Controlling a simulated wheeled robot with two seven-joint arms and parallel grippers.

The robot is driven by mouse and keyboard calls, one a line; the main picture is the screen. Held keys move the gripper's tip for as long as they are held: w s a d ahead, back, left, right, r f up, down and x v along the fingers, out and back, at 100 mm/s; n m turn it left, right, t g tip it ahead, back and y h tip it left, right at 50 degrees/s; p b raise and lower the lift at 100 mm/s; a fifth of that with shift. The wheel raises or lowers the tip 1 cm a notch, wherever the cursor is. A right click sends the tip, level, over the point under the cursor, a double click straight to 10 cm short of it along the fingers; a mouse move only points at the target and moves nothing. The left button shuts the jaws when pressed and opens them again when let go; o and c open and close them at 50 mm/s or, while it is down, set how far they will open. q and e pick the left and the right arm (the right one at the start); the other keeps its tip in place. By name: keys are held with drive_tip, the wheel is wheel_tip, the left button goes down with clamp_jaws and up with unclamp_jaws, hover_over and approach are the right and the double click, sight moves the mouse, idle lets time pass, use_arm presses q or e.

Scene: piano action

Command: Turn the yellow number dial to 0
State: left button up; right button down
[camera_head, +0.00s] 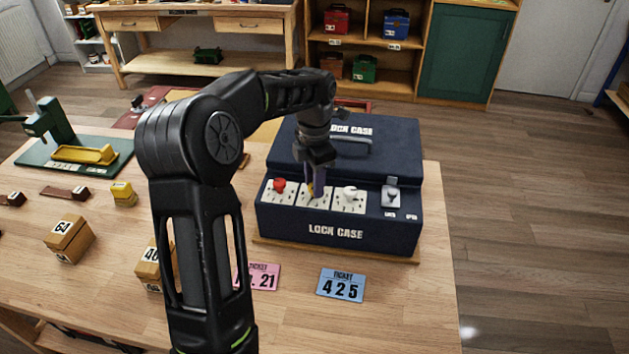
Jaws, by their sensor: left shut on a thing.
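The dark blue lock case (335,232) stands on the right part of the table. On its front top are three white dial plates with a red dial (280,185) at left, the yellow dial (311,189) in the middle and a white dial (350,193) at right. My left gripper (315,186) points down at the middle plate and is shut on the yellow dial. The fingers cover most of that dial, so its pointer and number cannot be read. My right gripper is not in view.
A lever plate (391,198) sits right of the dials. A pink ticket (262,277), partly behind my arm, and a blue ticket (341,285) lie before the case. Numbered wooden boxes (68,240) and a green press (50,122) stand at left.

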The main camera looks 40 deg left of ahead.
use_arm(q)
clamp_jaws()
drive_tip(key=shift+m, duration=0.4)
drive_tip(key=m, duration=0.2)
drive_tip(key=shift+m, duration=0.4)
drive_tip(key=m, duration=0.8)
drive_tip(key=shift+m, duration=2.2)
drive_tip(key=o, duration=1)
unclamp_jaws()
